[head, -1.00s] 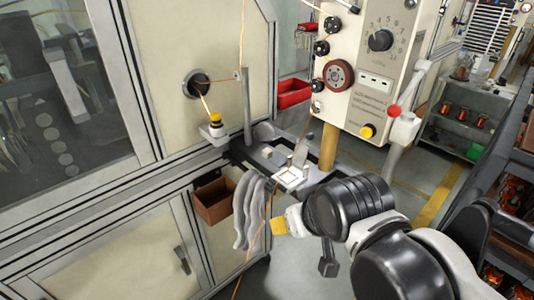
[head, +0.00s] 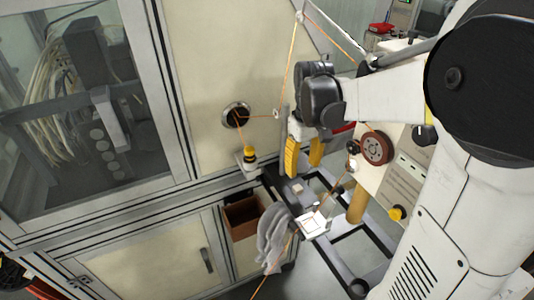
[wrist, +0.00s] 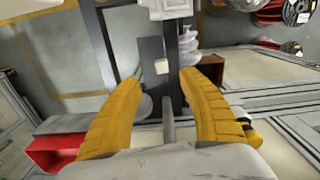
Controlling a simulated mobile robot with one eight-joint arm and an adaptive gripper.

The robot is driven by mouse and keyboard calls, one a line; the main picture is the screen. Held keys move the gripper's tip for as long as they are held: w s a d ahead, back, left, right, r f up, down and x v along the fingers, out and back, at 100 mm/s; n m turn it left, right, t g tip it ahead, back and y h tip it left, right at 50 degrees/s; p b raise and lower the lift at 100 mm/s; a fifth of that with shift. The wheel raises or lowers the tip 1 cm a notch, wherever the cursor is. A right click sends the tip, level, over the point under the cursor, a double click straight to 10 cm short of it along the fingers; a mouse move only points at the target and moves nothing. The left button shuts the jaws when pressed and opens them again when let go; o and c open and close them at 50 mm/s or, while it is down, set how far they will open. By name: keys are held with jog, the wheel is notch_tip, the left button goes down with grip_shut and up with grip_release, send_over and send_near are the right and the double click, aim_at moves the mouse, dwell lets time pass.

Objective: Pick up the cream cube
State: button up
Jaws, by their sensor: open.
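The cream cube (head: 297,188) is small and sits on a dark grey plate of the machine's frame, just below my gripper in the head view. It also shows in the wrist view (wrist: 161,66), a little beyond and between the fingertips, with nothing touching it. My gripper (head: 303,164) hangs above the plate with its two yellow fingers pointing down. In the wrist view my gripper (wrist: 160,80) is open and empty, its fingers spread wide to either side of the cube.
A grey upright post (wrist: 168,122) stands between the fingers in the wrist view. A white square fixture (head: 313,224), grey gloves (head: 274,236) and a brown box (head: 240,218) lie near the plate. A yellow-topped part (head: 249,156) stands left of my gripper. A red bin (wrist: 54,151) is at lower left.

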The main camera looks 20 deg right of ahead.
jog(key=b, duration=0.1)
send_over(299, 189)
notch_tip(299, 189, down, 4)
jog(key=shift+s+f, duration=0.1)
jog(key=shift+f, duration=0.05)
jog(key=shift+f+b, duration=1.2)
jog(key=shift+f, duration=1.55)
jog(key=c, duration=0.8)
